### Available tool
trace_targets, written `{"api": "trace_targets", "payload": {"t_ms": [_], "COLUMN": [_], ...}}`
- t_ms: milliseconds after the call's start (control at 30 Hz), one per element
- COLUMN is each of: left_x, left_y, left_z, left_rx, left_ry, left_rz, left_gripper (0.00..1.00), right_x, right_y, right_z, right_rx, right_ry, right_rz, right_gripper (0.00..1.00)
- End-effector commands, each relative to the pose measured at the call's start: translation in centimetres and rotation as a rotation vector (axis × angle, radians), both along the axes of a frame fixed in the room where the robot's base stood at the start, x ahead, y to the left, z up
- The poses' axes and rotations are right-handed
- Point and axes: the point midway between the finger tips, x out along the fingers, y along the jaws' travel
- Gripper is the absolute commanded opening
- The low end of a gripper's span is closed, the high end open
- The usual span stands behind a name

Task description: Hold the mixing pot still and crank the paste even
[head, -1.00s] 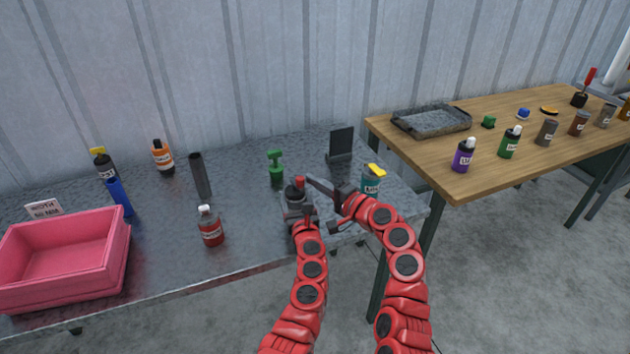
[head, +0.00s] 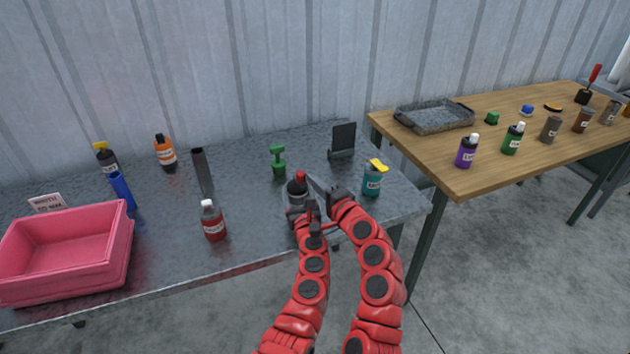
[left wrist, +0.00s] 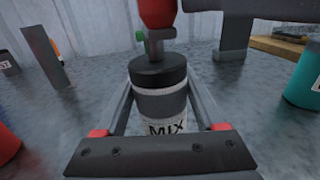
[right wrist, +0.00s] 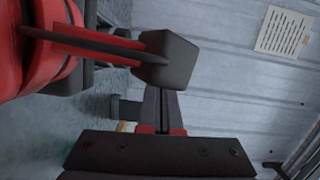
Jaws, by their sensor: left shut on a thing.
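The mixing pot (head: 297,191) stands near the front edge of the grey table. It has a black lid, and a "MIX" label shows in the left wrist view (left wrist: 160,103). A crank with a red knob (head: 300,175) sits on top; the knob also shows in the left wrist view (left wrist: 157,12). My left gripper (head: 301,203) is shut around the pot's body, one finger on each side. My right gripper (head: 318,184) has its fingers together beside the knob, at its right. Its fingertips are partly hidden in the right wrist view (right wrist: 160,97), so contact with the crank is unclear.
A teal bottle (head: 372,181) stands close right of my right gripper. A green stamp-like tool (head: 277,160) and a dark upright plate (head: 343,139) stand behind the pot. A red bottle (head: 212,222) and a pink bin (head: 70,250) are left. The wooden table (head: 480,180) is right.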

Motion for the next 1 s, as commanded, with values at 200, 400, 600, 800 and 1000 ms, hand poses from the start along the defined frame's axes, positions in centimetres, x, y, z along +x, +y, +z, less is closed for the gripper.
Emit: {"api": "trace_targets", "payload": {"t_ms": [200,400,600,800,1000], "left_x": [0.0,0.0,0.0,0.0,0.0], "left_y": [-0.1,-0.1,-0.1,-0.1,0.0], "left_z": [0.1,0.1,0.1,0.1,0.1], "left_rx": [0.0,0.0,0.0,0.0,0.0], "left_ry": [-0.001,-0.001,-0.001,-0.001,-0.001], "left_rz": [-0.002,-0.002,-0.001,-0.001,-0.001], "left_gripper": [0.08,0.08,0.08,0.08,0.08], "right_x": [0.0,0.1,0.7,-1.3,-4.6], "right_y": [0.1,-0.3,-3.1,-5.0,-6.6], "right_z": [0.0,0.1,0.3,0.3,0.3], "right_rx": [0.0,0.0,0.0,0.003,0.002], "right_ry": [0.0,-0.001,-0.002,-0.002,0.0], "right_rz": [0.002,0.001,-0.004,-0.003,-0.003], "right_gripper": [0.0,0.0,0.0,0.0,0.0]}}
